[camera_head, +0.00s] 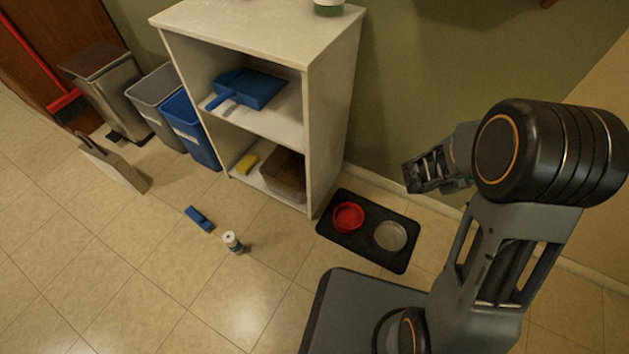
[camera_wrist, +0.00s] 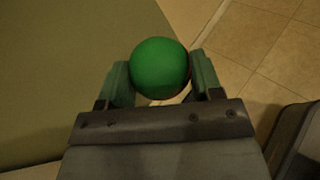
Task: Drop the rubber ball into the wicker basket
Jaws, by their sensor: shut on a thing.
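The green rubber ball (camera_wrist: 160,66) is held between the two fingers of my gripper (camera_wrist: 161,82) in the wrist view. In the head view my gripper (camera_head: 424,176) is raised near the green wall, above and to the right of the black mat. The ball cannot be made out there. The wicker basket (camera_head: 284,176) is brown and sits on the bottom shelf of the white shelf unit, at its right side. My gripper is well to the right of the basket and apart from it.
The white shelf unit (camera_head: 310,105) holds a blue dustpan (camera_head: 250,88) and a yellow sponge (camera_head: 246,163). A black mat (camera_head: 362,246) with a red bowl (camera_head: 348,217) and a metal bowl (camera_head: 390,236) lies before it. A bottle (camera_head: 232,242) and blue object (camera_head: 199,218) are on the floor.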

